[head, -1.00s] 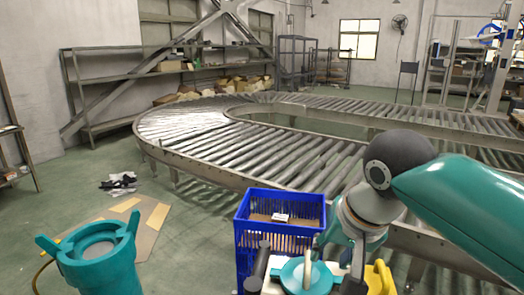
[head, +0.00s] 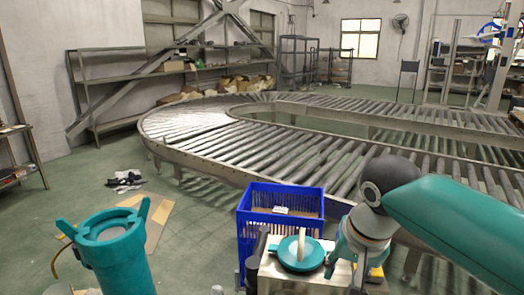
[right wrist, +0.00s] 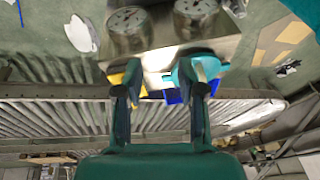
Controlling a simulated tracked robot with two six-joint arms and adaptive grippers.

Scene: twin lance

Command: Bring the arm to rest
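My right arm comes in from the right in the head view. Its gripper (head: 344,270) hangs fingers down over the right part of a metal-topped stand (head: 285,283), beside a round teal cap (head: 299,257) with a pale upright handle. In the right wrist view the two fingers of the gripper (right wrist: 160,92) are wide apart, with nothing held between them. The teal cap (right wrist: 183,75) shows behind the right finger; whether they touch I cannot tell.
A teal upright tube (head: 122,262) with two prongs stands at the front left. A blue crate (head: 280,228) is behind the stand. A roller conveyor (head: 210,150) curves across the middle. Two dials (right wrist: 126,30) show in the right wrist view. Floor between tube and crate looks clear.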

